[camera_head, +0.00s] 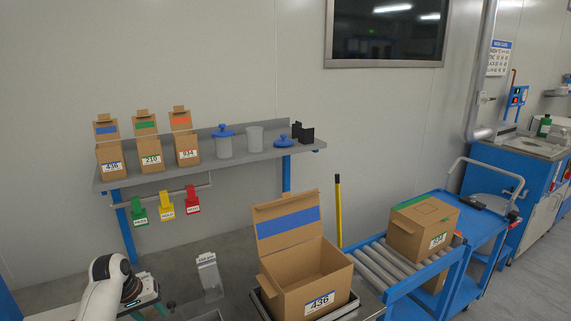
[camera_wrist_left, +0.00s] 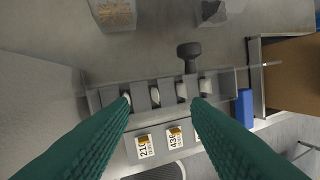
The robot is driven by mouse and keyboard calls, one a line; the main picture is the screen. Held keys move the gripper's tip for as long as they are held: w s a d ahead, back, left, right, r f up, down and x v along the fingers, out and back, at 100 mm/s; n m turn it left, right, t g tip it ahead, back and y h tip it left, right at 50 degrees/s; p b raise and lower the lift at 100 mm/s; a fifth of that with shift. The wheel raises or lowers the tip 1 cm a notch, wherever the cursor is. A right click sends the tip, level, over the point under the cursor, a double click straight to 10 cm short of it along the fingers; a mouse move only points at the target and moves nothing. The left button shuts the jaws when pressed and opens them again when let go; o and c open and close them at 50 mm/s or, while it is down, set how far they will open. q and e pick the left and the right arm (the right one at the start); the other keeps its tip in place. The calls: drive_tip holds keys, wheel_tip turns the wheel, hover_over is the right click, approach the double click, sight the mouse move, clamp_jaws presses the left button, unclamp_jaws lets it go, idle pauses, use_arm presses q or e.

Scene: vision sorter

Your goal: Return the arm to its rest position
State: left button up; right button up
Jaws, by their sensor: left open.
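My left arm (camera_head: 108,283) comes in at the lower left of the head view, white with a dark wrist. In the left wrist view my left gripper (camera_wrist_left: 161,101) has its two green ridged fingers spread wide with nothing between the tips. Beyond the fingers is a grey rack (camera_wrist_left: 110,97) with several slots holding white and grey pieces. A dark knob-topped piece (camera_wrist_left: 189,52) stands at the rack. Whether the fingers touch anything cannot be told.
An open cardboard box marked 436 (camera_head: 320,299) stands at the front middle. A closed box (camera_head: 424,227) rests on the roller conveyor (camera_head: 385,262) at right. A wall shelf (camera_head: 228,164) holds three small boxes, containers and a black holder. A clear upright holder (camera_head: 209,276) stands near my arm.

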use_arm(q)
drive_tip(key=s+d+f+m+y, duration=0.15)
drive_tip(key=s+d+f, duration=0.25)
drive_tip(key=s, duration=0.5)
drive_tip(key=s+d+f+m+y, duration=0.1)
drive_tip(key=s+d+f+m, duration=0.3)
drive_tip(key=s, duration=0.4)
drive_tip(key=s+d+r+m, duration=0.1)
drive_tip(key=s+d+r, duration=0.25)
drive_tip(key=s, duration=0.55)
drive_tip(key=s+d+r, duration=0.2)
drive_tip(key=s+d, duration=0.3)
drive_tip(key=s, duration=0.4)
wheel_tip(320, 180, down, 26)
drive_tip(key=s, duration=0.1)
drive_tip(key=s+a+f+g, duration=0.1)
drive_tip(key=s+a+f, duration=0.2)
drive_tip(key=s+f, duration=1.3)
drive_tip(key=shift+s+f+m+g+h, duration=0.35)
drive_tip(key=shift+s+f+g, duration=0.05)
drive_tip(key=shift+s, duration=0.05)
